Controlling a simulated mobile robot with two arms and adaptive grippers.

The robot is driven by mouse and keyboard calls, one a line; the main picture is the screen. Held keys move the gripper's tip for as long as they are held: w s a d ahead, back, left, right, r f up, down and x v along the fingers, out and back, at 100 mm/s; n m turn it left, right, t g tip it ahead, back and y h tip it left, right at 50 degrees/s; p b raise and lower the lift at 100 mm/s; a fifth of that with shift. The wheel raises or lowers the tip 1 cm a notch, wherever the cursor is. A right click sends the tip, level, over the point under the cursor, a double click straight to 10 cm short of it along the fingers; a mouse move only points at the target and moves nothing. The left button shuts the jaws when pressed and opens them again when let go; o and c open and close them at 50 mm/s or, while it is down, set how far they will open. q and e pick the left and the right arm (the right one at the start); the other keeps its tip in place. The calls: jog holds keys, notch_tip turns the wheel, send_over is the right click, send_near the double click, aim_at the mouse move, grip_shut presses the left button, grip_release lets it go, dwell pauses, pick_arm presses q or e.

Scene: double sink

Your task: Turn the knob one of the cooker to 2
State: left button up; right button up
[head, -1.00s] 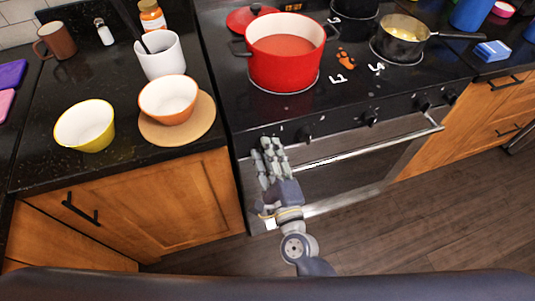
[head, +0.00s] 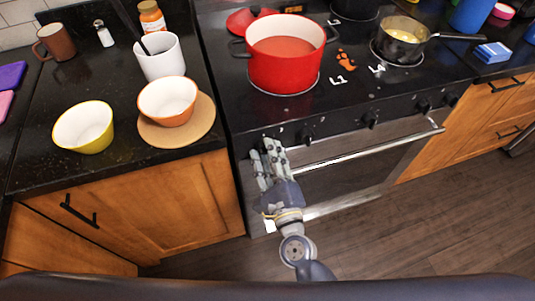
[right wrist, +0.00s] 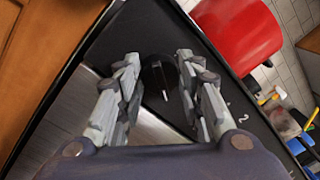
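The cooker (head: 350,150) has a row of black knobs along its front edge. My right gripper (head: 268,148) is at the left end of this row, with its fingers pointing at the cooker front. In the right wrist view, the gripper (right wrist: 158,72) is open, with one finger on each side of a black knob (right wrist: 158,76). The knob has a white mark on its face. The fingers are close to its sides; I cannot tell whether they touch it. In the head view this knob is mostly hidden by the fingers. My left gripper is not in view.
A red pot (head: 285,60) stands on the hob above the gripper, and a metal saucepan (head: 402,46) is further right. Another knob (head: 306,135) is just right of the gripper. The oven handle (head: 365,150) runs close below. Bowls stand on the left counter.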

jog(key=o, duration=0.4)
jog(key=v, duration=1.2)
jog(key=shift+f, duration=0.1)
